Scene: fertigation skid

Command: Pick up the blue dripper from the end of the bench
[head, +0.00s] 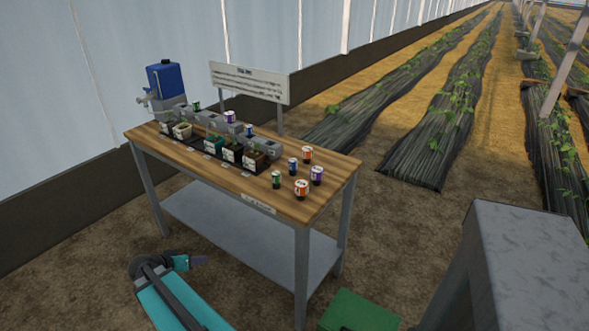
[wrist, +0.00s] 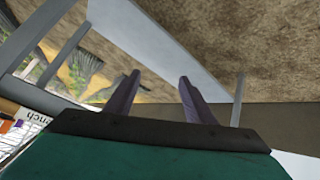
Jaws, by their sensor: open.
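The blue dripper (head: 292,166) is a small upright cylinder with a white band. It stands on the wooden top of the bench (head: 290,207) at its right end, among the other loose drippers. My gripper (head: 200,261) is low in front of the bench, below the top and to the left of the dripper, well apart from it. In the wrist view my gripper (wrist: 158,82) shows two purple fingers spread apart with nothing between them. The blue dripper cannot be made out in the wrist view.
Near the blue dripper stand green (head: 276,179), orange (head: 301,189), (head: 307,154) and purple (head: 317,175) drippers. A grey block row (head: 268,148) holds others, including another blue one (head: 249,130). A blue tank (head: 164,77) stands at the far left. A grey stand (head: 530,240) is at right.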

